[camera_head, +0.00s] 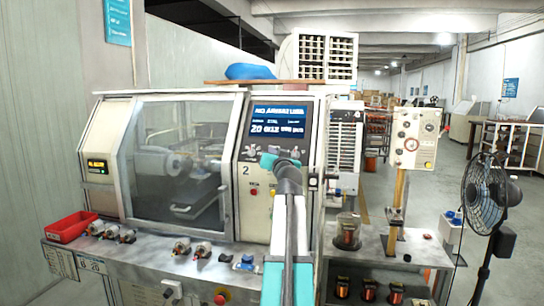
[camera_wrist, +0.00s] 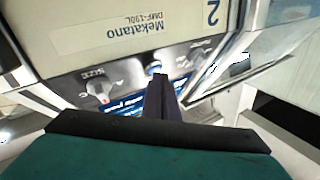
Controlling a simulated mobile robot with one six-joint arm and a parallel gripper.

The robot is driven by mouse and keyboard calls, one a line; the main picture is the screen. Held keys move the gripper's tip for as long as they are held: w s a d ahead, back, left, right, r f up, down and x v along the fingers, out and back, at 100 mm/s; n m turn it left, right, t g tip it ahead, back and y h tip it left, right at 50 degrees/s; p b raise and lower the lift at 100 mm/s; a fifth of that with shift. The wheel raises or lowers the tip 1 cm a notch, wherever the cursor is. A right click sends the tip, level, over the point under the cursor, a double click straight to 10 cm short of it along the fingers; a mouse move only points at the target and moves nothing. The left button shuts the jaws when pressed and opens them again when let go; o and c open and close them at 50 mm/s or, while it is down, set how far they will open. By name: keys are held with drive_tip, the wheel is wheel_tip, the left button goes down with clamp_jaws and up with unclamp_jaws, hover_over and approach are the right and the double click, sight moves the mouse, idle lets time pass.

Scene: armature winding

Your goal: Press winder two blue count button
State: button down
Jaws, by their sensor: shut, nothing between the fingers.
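Winder two (camera_head: 280,208), a cream machine marked "2", stands ahead with a lit blue screen (camera_head: 278,120) and a control strip below it. My gripper (camera_head: 279,158) is raised in front of this strip and hides part of it. In the wrist view the panel appears upside down, with "2" and "Mekatano" on it. There my shut, empty fingers (camera_wrist: 160,80) point at a small blue button (camera_wrist: 154,68). The fingertips lie just below the button in the picture and partly cover it. I cannot tell whether they touch it.
A knob with a red mark (camera_wrist: 100,90) and another dark knob (camera_wrist: 197,55) flank the blue button. Red (camera_head: 254,191) and green buttons sit lower on the winder. A bench with a red tray (camera_head: 70,228) runs below. A black fan (camera_head: 490,190) stands right.

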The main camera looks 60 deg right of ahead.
drive_tip(key=shift+a+r, duration=0.15)
drive_tip(key=shift+a, duration=0.15)
idle(0.6)
drive_tip(key=s+a+r+p, duration=0.1)
drive_tip(key=a+r+p, duration=0.2)
drive_tip(key=a, duration=0.1)
drive_tip(key=shift+s+a+r, duration=0.25)
drive_tip(key=shift+a, duration=0.1)
idle(0.3)
idle(0.4)
